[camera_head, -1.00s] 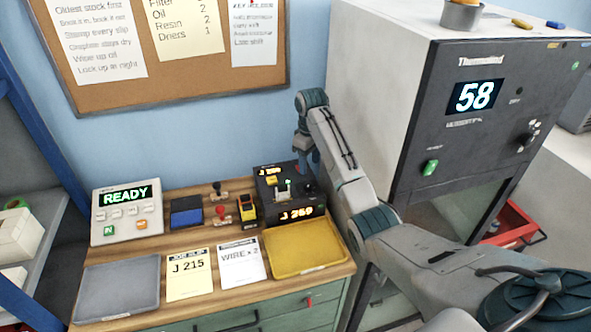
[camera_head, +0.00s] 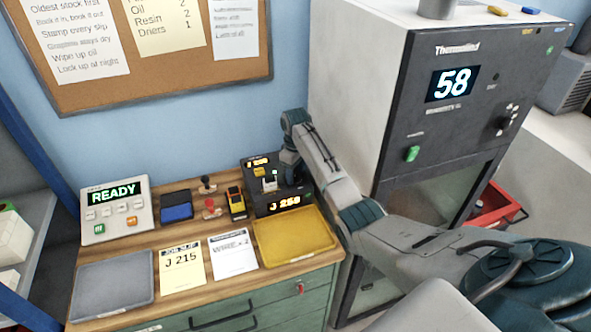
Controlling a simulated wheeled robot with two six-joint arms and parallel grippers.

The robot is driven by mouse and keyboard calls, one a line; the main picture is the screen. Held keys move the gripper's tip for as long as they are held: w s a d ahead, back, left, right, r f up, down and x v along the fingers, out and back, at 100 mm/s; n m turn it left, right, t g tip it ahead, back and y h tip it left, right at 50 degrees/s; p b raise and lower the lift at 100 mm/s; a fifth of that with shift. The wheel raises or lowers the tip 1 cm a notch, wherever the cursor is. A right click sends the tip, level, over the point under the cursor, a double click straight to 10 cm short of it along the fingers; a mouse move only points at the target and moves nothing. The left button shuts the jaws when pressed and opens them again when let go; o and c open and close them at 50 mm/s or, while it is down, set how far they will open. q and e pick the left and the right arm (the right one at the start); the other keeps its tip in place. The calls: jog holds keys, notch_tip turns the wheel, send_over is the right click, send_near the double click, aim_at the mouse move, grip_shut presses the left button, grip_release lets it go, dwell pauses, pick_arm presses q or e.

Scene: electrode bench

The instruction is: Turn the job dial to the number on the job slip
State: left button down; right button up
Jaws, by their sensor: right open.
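The job slip (camera_head: 181,268) is a pale yellow sheet lying on the bench, printed J 215. The black job box (camera_head: 262,193) stands at the back right of the bench, with a small lever on top. Its orange front display (camera_head: 284,203) seems to read J 259; the small digits are hard to tell. My right gripper (camera_head: 291,172) points down at the right side of the box top, open. The dial is hidden or not distinct there, so I cannot tell if the fingers touch it. My left gripper is not in view.
A yellow tray (camera_head: 294,248) lies in front of the box, a grey tray (camera_head: 112,301) at the left. A READY panel (camera_head: 116,221), blue pad (camera_head: 177,213), stamps and a yellow device (camera_head: 236,203) stand along the back. A tall oven (camera_head: 432,62) stands right of the bench.

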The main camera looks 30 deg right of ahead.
jog(key=shift+c, duration=1.2)
jog(key=c, duration=0.7)
jog(key=n, duration=0.5)
jog(key=shift+n, duration=0.3)
jog(key=n, duration=1.2)
jog(key=shift+w+r+n, duration=0.1)
jog(key=shift+n, duration=0.3)
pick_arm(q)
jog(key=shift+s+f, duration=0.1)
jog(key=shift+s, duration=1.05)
pick_arm(e)
jog(key=n, duration=0.5)
jog(key=shift+n, duration=0.3)
